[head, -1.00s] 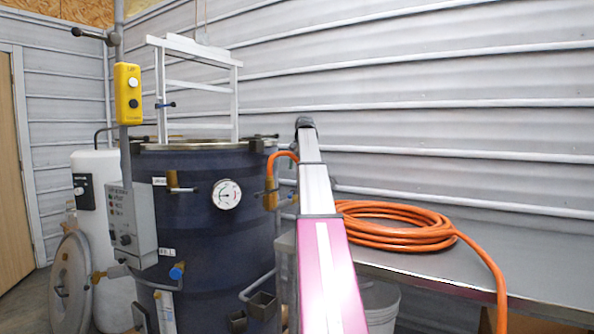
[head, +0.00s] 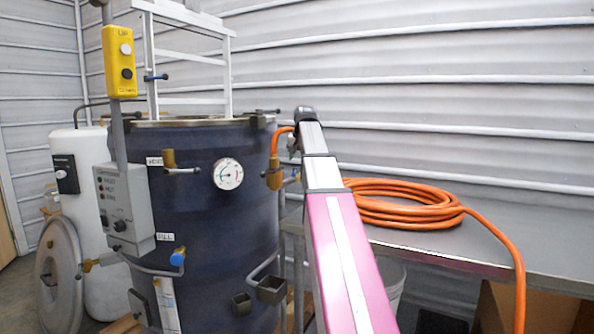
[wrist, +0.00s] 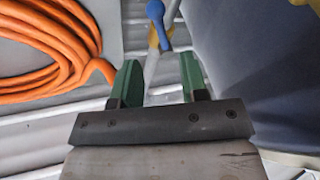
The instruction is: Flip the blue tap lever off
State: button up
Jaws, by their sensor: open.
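A small blue lever (wrist: 156,12) with a rounded end shows at the top centre of the wrist view, against a yellow brass fitting (wrist: 160,38). My gripper (wrist: 160,75) has its two green fingers apart, with nothing between them. The lever is beyond the fingertips, roughly in line with the gap, and does not appear to be touched. In the head view, a brass tap (head: 273,180) with an orange hose is on the right side of the dark blue vat (head: 215,215), and a bit of blue lever (head: 290,181) shows beside it. My arm hides the gripper there.
An orange hose coil (head: 400,205) lies on the metal bench (head: 440,252) to the right. The vat's wall (wrist: 265,80) is close on the right in the wrist view. Another blue handle (head: 178,257) is on the vat's lower front pipe. A ribbed wall stands behind.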

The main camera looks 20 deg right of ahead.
aim_at(295, 172)
jog(key=shift+x, duration=3.2)
grip_shut()
